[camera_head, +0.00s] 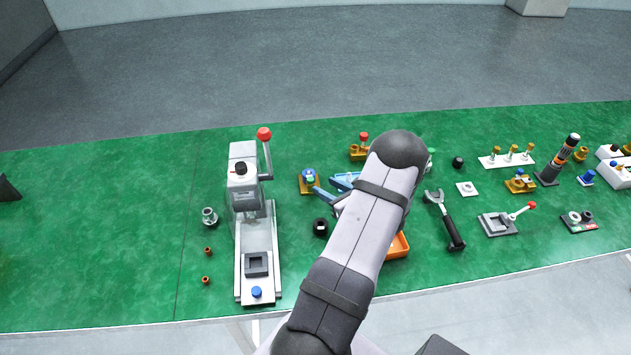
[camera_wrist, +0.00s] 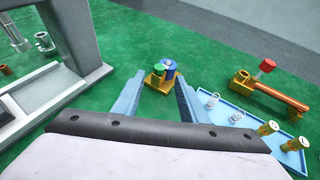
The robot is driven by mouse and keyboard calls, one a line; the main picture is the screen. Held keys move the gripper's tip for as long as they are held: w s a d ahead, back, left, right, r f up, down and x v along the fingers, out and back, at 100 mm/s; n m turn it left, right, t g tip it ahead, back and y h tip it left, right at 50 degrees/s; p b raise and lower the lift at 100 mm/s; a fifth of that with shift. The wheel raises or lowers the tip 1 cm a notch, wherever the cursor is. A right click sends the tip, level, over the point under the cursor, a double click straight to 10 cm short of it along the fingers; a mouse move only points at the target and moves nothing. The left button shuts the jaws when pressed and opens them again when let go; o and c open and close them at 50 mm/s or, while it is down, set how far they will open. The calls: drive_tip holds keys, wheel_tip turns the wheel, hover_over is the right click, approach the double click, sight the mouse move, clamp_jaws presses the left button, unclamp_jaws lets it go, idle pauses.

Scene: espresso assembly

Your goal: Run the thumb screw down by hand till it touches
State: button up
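A small brass fixture (camera_wrist: 153,84) stands on the green table ahead of my fingertips in the wrist view. It carries a blue round-topped knob (camera_wrist: 170,67) and a green round piece (camera_wrist: 159,67) side by side. I cannot tell for sure which is the thumb screw. The head view shows the same fixture (camera_head: 306,187) with its blue top (camera_head: 308,174). My gripper (camera_wrist: 158,82) is open, with its two blue fingers apart and nothing between them. The fixture appears between and beyond the tips, and I see no contact.
A grey and white press-like machine (camera_head: 243,205) stands to the left, with another blue knob (camera_head: 256,292) at its front. A blue tray (camera_wrist: 236,112) with small parts and a brass piece with a red knob (camera_wrist: 266,66) lie to the right. Bare green table surrounds the fixture's far side.

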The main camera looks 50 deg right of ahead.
sight(311, 179)
drive_tip(key=shift+p+x, duration=1)
drive_tip(key=shift+x, duration=2.4)
drive_tip(key=shift+a, duration=0.1)
clamp_jaws()
